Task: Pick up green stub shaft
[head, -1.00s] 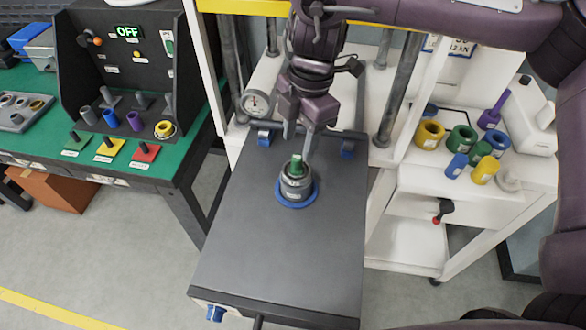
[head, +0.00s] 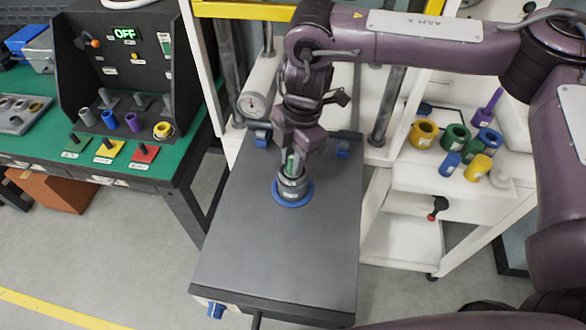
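The green stub shaft (head: 291,164) stands upright in the top of a grey cylindrical fixture (head: 292,187), which sits in a blue ring (head: 293,201) on the dark plate. My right gripper (head: 291,165) points down over the fixture, its fingers on either side of the green shaft. The fingers are very close to the shaft; whether they press on it cannot be made out. The shaft's lower end is hidden in the fixture and its top is partly hidden by the gripper. My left gripper is not in view.
The dark plate (head: 270,260) is otherwise clear. A dial gauge (head: 251,105) and steel columns stand behind it. A white shelf at right holds several coloured rings and cylinders, including a yellow ring (head: 423,133). A green bench (head: 170,165) with a panel reading OFF is at left.

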